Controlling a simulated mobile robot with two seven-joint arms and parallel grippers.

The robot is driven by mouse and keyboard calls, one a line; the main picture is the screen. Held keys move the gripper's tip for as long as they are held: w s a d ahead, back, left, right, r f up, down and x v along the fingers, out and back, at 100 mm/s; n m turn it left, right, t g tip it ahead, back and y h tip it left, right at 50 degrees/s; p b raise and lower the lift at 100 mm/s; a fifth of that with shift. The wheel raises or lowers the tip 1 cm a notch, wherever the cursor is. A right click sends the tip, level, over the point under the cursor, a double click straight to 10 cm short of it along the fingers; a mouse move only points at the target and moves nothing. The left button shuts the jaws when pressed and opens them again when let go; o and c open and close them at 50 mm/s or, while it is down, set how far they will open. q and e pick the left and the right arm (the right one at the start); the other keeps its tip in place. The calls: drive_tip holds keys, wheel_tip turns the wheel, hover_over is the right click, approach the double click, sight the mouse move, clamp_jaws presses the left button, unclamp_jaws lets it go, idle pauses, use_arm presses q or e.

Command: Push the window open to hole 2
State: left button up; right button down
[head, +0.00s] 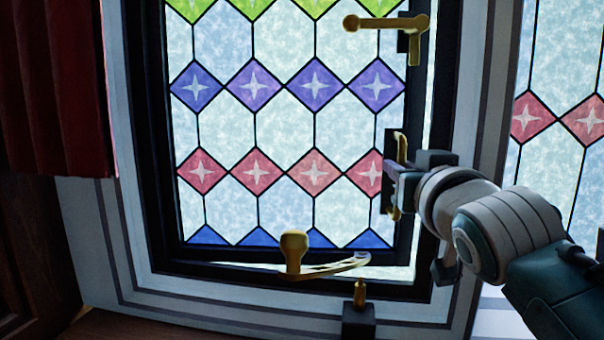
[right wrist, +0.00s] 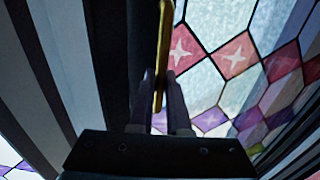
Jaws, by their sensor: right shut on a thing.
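The stained-glass window (head: 290,120) has a black sash and stands slightly open, with a bright gap along its lower right edge. My right gripper (head: 393,178) is shut on the brass pull (head: 402,148) at the sash's right side. In the right wrist view the pull (right wrist: 163,50) runs between the two fingers (right wrist: 160,105). A brass stay bar (head: 340,267) with a rounded knob (head: 293,248) lies along the bottom of the window. A brass pin (head: 360,293) stands upright on a dark block (head: 358,320) below the bar's right end, apart from it. The bar's holes are too small to tell apart.
A brass latch handle (head: 385,24) is at the sash's upper right. A dark red curtain (head: 55,90) hangs at the left. Another stained-glass pane (head: 560,130) is at the right, behind my arm. The pale striped frame (head: 130,200) surrounds the window.

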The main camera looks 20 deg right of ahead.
drive_tip(key=c, duration=0.9)
unclamp_jaws()
